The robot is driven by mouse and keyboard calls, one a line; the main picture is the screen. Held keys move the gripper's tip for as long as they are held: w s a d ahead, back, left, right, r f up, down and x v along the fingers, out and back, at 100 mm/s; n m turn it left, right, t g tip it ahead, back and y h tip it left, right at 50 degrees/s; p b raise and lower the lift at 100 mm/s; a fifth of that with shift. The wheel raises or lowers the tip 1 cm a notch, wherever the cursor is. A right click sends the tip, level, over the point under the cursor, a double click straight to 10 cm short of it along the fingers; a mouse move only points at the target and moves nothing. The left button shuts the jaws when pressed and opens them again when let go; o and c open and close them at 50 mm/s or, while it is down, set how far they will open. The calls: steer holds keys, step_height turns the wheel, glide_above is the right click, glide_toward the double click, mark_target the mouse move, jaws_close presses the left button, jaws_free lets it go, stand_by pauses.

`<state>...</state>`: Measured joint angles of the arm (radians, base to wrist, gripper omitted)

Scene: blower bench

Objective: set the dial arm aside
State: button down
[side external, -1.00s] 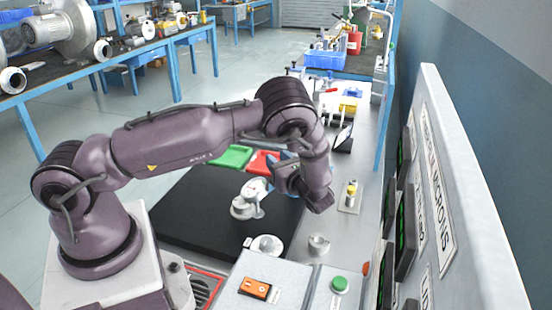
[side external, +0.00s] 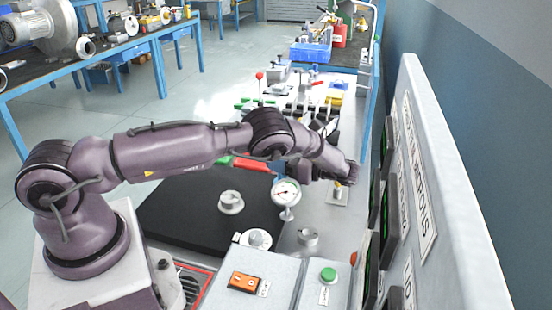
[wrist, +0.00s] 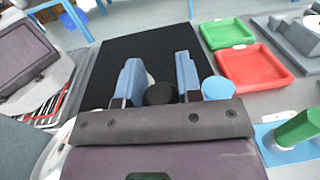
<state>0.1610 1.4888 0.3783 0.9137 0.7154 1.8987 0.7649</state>
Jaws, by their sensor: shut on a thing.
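The dial arm (side external: 286,193), with a round white face and a pale stem with a small foot below it, is in my gripper (side external: 279,179) in the side view. It hangs above the right edge of the black mat (side external: 180,222), its face towards the camera. In the wrist view my gripper (wrist: 158,80) has its two blue fingers around a dark round part of the dial arm (wrist: 160,94); the rest of it is mostly hidden. A pale round metal piece (side external: 231,202) stands on the mat, apart from the dial arm.
A red tray (wrist: 255,68) and a green tray (wrist: 227,33) lie beyond the mat. A blue disc (wrist: 218,88) lies by the right finger. A control box with an orange switch (side external: 244,281) and a green button (side external: 328,275) is in front. A panel wall (side external: 430,180) bounds the right.

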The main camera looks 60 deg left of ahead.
stand_by(0.4)
steer(key=c, duration=0.8)
jaws_free()
steer(key=shift+v, duration=1.3)
step_height(320, 180, up, 7)
steer(key=shift+w+d, duration=0.15)
